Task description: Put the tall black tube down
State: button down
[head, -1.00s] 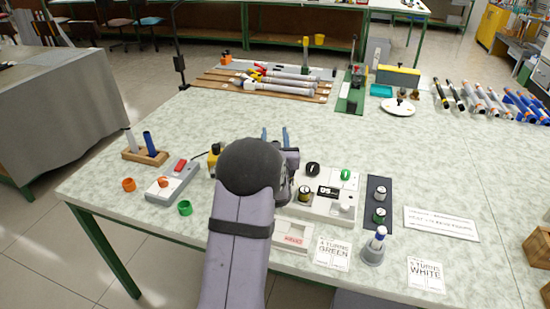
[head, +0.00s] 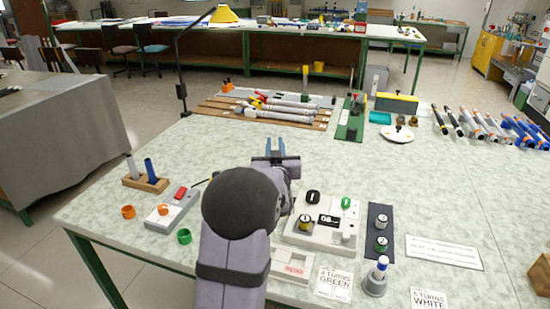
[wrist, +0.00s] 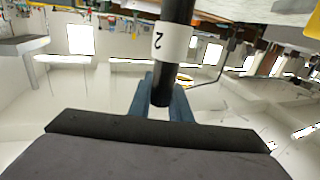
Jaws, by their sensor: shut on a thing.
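The tall black tube (wrist: 177,40) shows in the wrist view, with a white label marked "2" around it. My gripper (wrist: 164,88) is shut on it, with the blue fingers at either side near the end that shows. Its other end runs out of the top of the view. In the head view my gripper (head: 275,147) points away over the middle of the table. I cannot make out the tube there. Whether it touches anything cannot be told.
Rods lie on a brown wooden rack (head: 222,117) at the back. A white control box (head: 328,222) is right of my arm, a grey switch box (head: 172,212) left. The table's middle is mostly clear.

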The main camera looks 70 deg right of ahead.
notch_tip(320, 180, up, 4)
jog(key=shift+f, duration=0.2)
jog(key=shift+w, duration=0.1)
jog(key=s+a+f+m+g+y+p, duration=0.1)
jog(key=s+a+m+g+p, duration=0.35)
jog(key=a+g+p, duration=0.5)
jog(key=s+a+m+g+y+p, duration=0.1)
jog(key=s+a+m+g+p, duration=0.4)
jog(key=a, duration=0.7)
notch_tip(320, 180, down, 6)
jog(key=w+b, duration=0.1)
jog(key=shift+w+f+m+g, duration=0.15)
jog(key=shift+w+m+g, duration=0.1)
jog(key=shift+m+g, duration=0.15)
jog(key=shift+d+f, duration=0.1)
